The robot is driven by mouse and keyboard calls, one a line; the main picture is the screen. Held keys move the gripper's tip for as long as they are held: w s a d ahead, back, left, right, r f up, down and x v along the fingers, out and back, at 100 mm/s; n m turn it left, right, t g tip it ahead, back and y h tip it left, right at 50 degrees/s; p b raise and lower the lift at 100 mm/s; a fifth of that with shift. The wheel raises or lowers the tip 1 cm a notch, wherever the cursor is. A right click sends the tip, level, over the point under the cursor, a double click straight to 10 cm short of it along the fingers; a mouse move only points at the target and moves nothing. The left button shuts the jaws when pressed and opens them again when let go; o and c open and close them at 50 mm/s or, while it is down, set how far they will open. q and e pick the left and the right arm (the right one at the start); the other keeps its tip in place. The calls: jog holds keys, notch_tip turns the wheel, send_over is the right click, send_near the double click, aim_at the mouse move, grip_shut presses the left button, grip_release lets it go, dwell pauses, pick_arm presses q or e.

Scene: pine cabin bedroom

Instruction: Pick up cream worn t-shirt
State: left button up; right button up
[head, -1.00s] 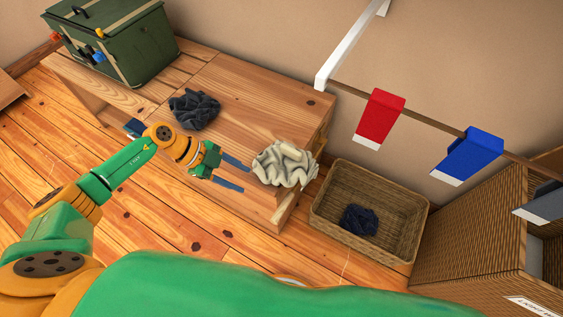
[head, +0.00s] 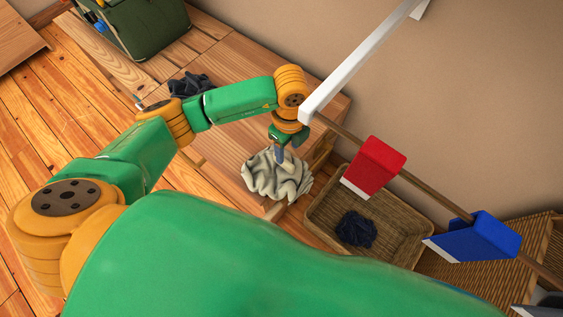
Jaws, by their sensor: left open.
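The cream worn t-shirt (head: 268,180) lies crumpled in a heap at the right front end of the wooden bench (head: 222,62). My left gripper (head: 281,156) points down at the top of the shirt, with its fingertips over or against the folds. Its jaws are open, and I cannot tell whether the tips touch the cloth. The inner side of the jaws is largely hidden by the gripper itself. My right gripper is not in view.
A dark garment (head: 190,86) lies on the bench behind my left arm. A wicker basket (head: 405,238) holding a dark blue cloth (head: 356,229) stands right of the bench. A white bracket (head: 350,65) and rail with red (head: 374,167) and blue (head: 477,237) tags overhang nearby. A green box (head: 135,25) stands at upper left.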

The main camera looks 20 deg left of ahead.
aim_at(286, 161)
pick_arm(q)
jog(key=f, duration=0.4)
jog(key=shift+s+f, duration=0.4)
grip_shut()
jog(key=shift+r, duration=0.1)
dwell(0.8)
